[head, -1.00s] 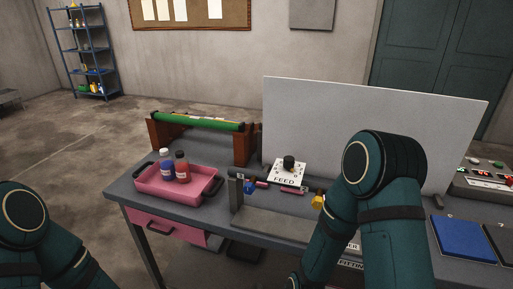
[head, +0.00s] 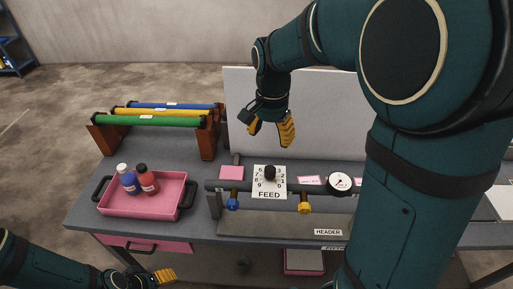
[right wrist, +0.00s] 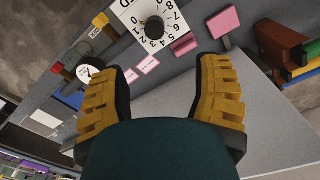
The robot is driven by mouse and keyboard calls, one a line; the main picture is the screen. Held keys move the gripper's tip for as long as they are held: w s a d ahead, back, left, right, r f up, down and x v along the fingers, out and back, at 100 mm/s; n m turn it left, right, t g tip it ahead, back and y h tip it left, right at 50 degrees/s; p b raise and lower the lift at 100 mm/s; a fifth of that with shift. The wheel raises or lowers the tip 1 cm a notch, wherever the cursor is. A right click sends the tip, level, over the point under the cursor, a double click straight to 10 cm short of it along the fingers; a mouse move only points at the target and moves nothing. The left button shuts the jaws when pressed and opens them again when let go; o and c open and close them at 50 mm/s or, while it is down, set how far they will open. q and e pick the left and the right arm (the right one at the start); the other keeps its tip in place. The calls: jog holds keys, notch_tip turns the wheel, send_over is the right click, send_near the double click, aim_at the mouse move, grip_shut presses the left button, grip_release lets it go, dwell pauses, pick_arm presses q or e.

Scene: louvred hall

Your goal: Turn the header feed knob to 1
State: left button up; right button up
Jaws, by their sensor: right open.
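The header feed knob (head: 270,173) is a small black knob on a white dial plate marked FEED (head: 268,195), with digits around it. In the right wrist view the knob (right wrist: 154,27) stands near the top, on its plate (right wrist: 128,14). I cannot tell which digit it points at. My right gripper (head: 271,131) is open and empty, its yellow fingers pointing down above and a little behind the knob, apart from it. In the right wrist view its fingers (right wrist: 160,78) are spread wide. My left gripper (head: 164,275) is low at the left, only partly seen.
A pipe header with a blue valve (head: 232,204), a yellow valve (head: 304,207) and a gauge (head: 340,182) runs beside the dial. A pink tray (head: 170,208) with two bottles stands left. A rack (head: 205,143) holds coloured rollers. A grey panel (head: 236,90) rises behind.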

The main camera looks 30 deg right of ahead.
aim_at(270, 169)
jog(key=f+b, duration=0.1)
jog(key=f, duration=0.3)
jog(key=f+b, duration=0.2)
jog(key=f, duration=0.2)
jog(key=s+f+b, duration=0.1)
jog(key=f, duration=0.4)
grip_shut()
